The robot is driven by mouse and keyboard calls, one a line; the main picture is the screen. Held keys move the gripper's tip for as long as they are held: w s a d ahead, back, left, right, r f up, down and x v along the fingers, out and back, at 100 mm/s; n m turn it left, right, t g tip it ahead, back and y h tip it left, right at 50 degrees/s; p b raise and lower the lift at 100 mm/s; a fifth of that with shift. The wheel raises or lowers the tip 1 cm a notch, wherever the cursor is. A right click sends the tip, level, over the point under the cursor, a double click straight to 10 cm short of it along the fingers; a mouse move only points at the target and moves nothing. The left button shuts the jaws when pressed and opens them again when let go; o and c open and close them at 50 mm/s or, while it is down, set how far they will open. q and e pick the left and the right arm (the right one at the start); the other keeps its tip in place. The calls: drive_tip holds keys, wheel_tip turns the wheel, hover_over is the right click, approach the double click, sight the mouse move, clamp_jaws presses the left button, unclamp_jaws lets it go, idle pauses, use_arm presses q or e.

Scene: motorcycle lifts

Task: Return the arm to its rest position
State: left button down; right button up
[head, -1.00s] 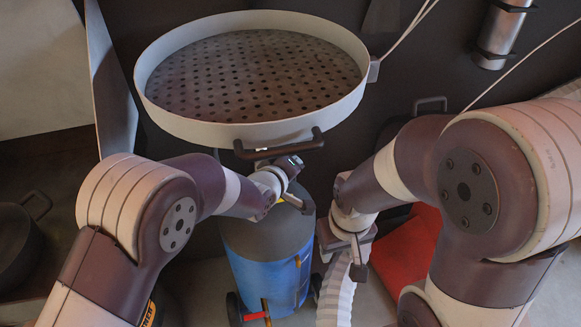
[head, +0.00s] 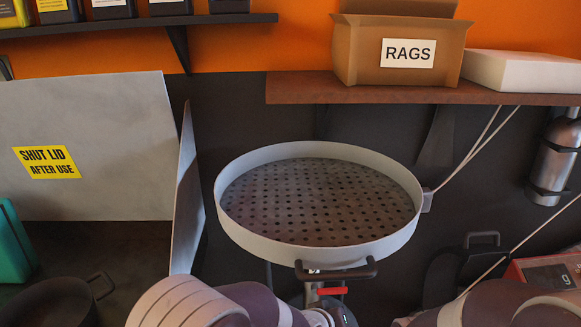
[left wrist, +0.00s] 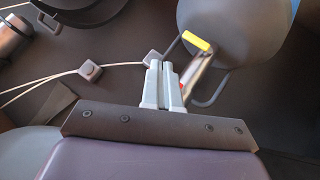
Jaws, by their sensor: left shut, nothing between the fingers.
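My left arm (head: 245,305) comes up from the bottom edge of the head view, with its wrist end just below the round pan's front handle. In the left wrist view my left gripper (left wrist: 166,70) is shut and its two pale fingers are together with nothing between them. The fingers point toward a grey rounded body (left wrist: 235,35) with a dark loop handle and a yellow-tipped metal piece (left wrist: 196,41) close by. I cannot tell if they touch. My right arm (head: 490,305) shows only in part at the bottom right; its gripper is out of the picture.
A round pan (head: 320,254) with a perforated plate stands in front of my arms. A grey panel (head: 187,190) rises to its left. A shelf (head: 400,90) carries a RAGS box (head: 400,52). A silver cylinder (head: 556,155) and cables hang at right.

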use_arm(q)
drive_tip(key=s+a+g+y, duration=0.2)
drive_tip(key=s+a, duration=0.4)
drive_tip(key=a, duration=0.4)
drive_tip(key=s+a+g+y, duration=0.1)
drive_tip(key=s+a, duration=0.4)
drive_tip(key=a, duration=0.5)
drive_tip(key=s+a+r+g+y, duration=0.1)
drive_tip(key=s+a+g+y, duration=0.1)
drive_tip(key=s+a, duration=0.4)
drive_tip(key=a+g, duration=0.1)
drive_tip(key=a, duration=0.3)
drive_tip(key=shift+s+a+m+y, duration=0.3)
drive_tip(key=shift+s+a+m, duration=0.05)
drive_tip(key=shift+m, duration=0.05)
drive_tip(key=shift+r, duration=0.1)
